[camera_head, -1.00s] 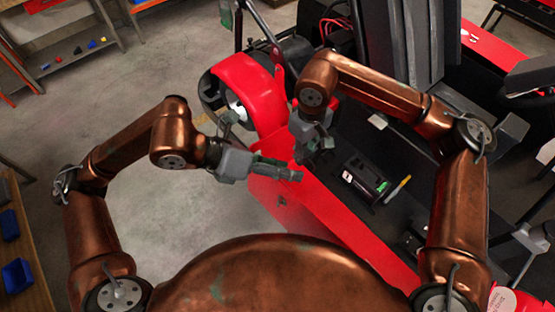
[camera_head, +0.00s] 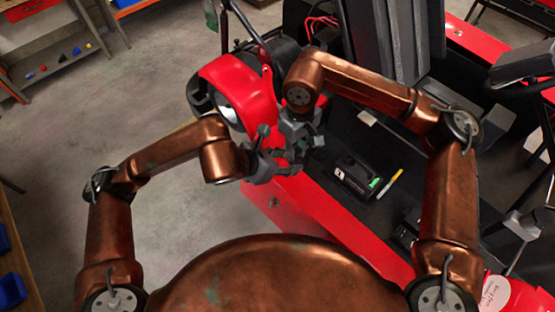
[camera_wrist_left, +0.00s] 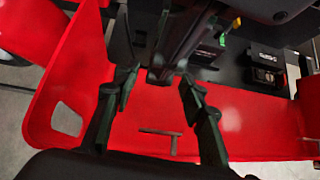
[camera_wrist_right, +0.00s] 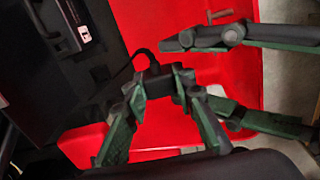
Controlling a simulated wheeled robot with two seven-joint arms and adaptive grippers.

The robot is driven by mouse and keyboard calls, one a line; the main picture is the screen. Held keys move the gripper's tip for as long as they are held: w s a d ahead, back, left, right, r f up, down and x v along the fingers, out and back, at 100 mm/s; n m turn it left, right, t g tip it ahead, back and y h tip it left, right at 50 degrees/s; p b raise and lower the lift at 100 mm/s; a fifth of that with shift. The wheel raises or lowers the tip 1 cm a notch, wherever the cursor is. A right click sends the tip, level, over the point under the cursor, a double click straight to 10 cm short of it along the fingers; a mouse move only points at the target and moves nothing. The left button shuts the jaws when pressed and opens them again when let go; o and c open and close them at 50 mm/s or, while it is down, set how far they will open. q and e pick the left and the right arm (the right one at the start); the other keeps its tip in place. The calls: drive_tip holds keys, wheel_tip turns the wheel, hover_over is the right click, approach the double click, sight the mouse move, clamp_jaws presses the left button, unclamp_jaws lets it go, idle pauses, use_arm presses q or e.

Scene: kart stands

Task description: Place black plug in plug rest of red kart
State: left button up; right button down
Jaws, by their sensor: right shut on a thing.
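The red kart (camera_head: 330,215) fills the middle and right of the head view. My right gripper (camera_head: 298,140) is above its near red side panel, shut on the black plug (camera_wrist_right: 156,76), from which a dark cable curves up in the right wrist view. The plug is mostly hidden in the head view. My left gripper (camera_head: 285,168) is close beside the right one. In the left wrist view its fingers (camera_wrist_left: 158,82) are apart, with dark parts of the right gripper between or just beyond them. I cannot pick out the plug rest with certainty.
A black box with a green light (camera_head: 356,177) sits on the kart floor, with a yellow marker (camera_head: 390,182) to its right. A small T-shaped slot or handle (camera_wrist_left: 162,133) is on the red panel.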

use_arm(q)
drive_tip(key=shift+x, duration=1.45)
drive_tip(key=shift+c, duration=0.7)
drive_tip(key=shift+s, duration=0.1)
clamp_jaws()
drive_tip(key=shift+d+r, duration=0.1)
use_arm(e)
drive_tip(key=c, duration=1.7)
unclamp_jaws()
drive_tip(key=shift+a, duration=0.1)
drive_tip(key=shift+o, duration=0.8)
drive_tip(key=shift+r, duration=0.15)
